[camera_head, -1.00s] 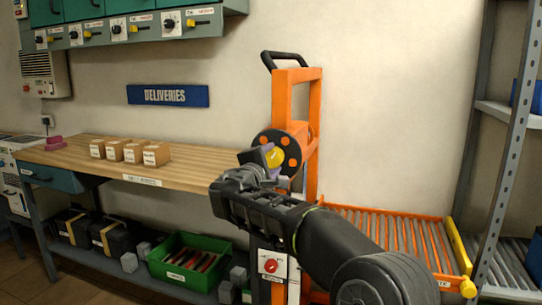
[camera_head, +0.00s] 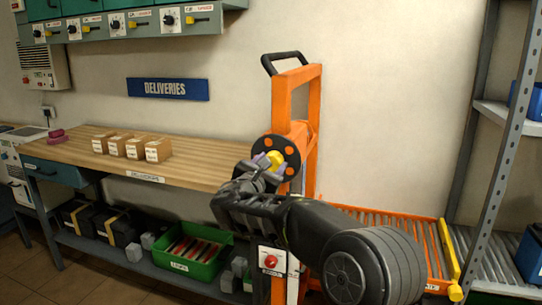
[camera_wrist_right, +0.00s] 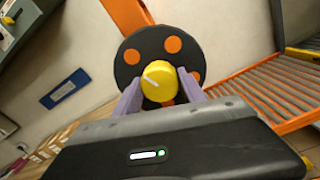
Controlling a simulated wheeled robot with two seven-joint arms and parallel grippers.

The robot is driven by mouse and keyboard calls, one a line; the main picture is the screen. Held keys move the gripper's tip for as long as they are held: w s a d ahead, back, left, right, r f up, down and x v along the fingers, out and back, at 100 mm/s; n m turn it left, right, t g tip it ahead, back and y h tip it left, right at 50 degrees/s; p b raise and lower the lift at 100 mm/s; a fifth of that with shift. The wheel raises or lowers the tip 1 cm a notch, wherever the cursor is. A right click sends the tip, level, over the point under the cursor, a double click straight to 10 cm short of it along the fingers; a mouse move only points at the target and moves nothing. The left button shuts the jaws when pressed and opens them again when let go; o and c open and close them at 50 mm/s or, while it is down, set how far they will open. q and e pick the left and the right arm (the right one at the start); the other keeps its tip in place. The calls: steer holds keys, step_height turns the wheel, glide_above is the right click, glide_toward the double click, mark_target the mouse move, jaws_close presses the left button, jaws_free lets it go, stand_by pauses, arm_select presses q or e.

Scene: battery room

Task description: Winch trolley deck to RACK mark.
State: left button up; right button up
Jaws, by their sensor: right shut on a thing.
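My right gripper (camera_head: 268,165) is shut on the yellow knob. In the right wrist view, its purple-grey fingers (camera_wrist_right: 160,93) sit on both sides of the knob (camera_wrist_right: 158,83), in front of the wheel (camera_wrist_right: 131,62). The orange roller deck (camera_head: 390,226) is low, beside the rack's rollers on the right. My arm hides part of the deck and mast. No RACK mark is readable. My left gripper is not in view.
A wooden bench (camera_head: 190,170) with several small boxes (camera_head: 133,147) stands left of the trolley. Below it are a green crate (camera_head: 190,258) and black batteries. A grey rack (camera_head: 495,170) stands at the right. A red-knob switch (camera_head: 271,261) is low on the trolley.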

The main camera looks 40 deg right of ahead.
steer(key=n+p, duration=0.4)
steer(key=shift+r+n, duration=0.15)
steer(key=shift+n, duration=0.15)
steer(key=shift+f+n+p, duration=0.25)
steer(key=shift+n+p, duration=0.95)
steer(key=shift+p, duration=0.15)
steer(key=o, duration=1.4)
steer(key=shift+b+v, duration=0.35)
steer(key=shift+v, duration=3.55)
steer(key=shift+r, duration=0.15)
